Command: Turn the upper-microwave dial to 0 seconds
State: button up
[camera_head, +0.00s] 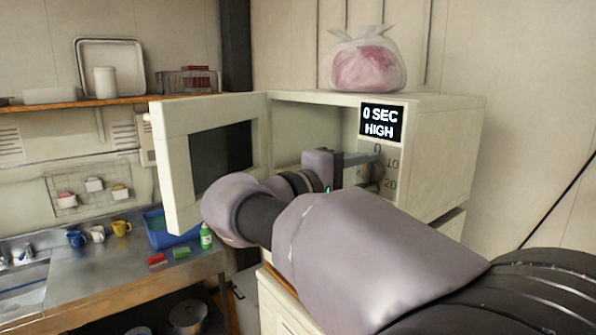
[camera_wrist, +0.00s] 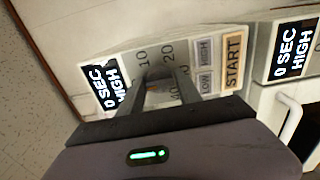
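The upper microwave (camera_head: 440,150) has its door (camera_head: 180,170) swung open to the left. Its display (camera_head: 380,123) reads "0 SEC HIGH", and the same display (camera_wrist: 104,88) shows in the wrist view. The dial (camera_head: 373,174) is on the panel below the display, beside the marks 0, 10 and 20. My gripper (camera_head: 362,168) is at the dial. In the wrist view my gripper's (camera_wrist: 162,76) two fingers stand apart, one on each side of the dial, which they largely hide. I cannot tell whether they press on it. The dial's pointer is not clear.
A START button (camera_wrist: 233,62) and LOW and HIGH buttons sit on the same panel. A second display (camera_wrist: 293,50), also reading "0 SEC HIGH", belongs to the unit below. A pink-filled bag (camera_head: 366,68) rests on top of the microwave. A counter (camera_head: 100,285) with small items is at left.

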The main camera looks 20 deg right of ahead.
jog(key=shift+o, duration=1.2)
jog(key=p+v, duration=0.1)
jog(key=v, duration=1.6)
jog(key=shift+a, duration=0.2)
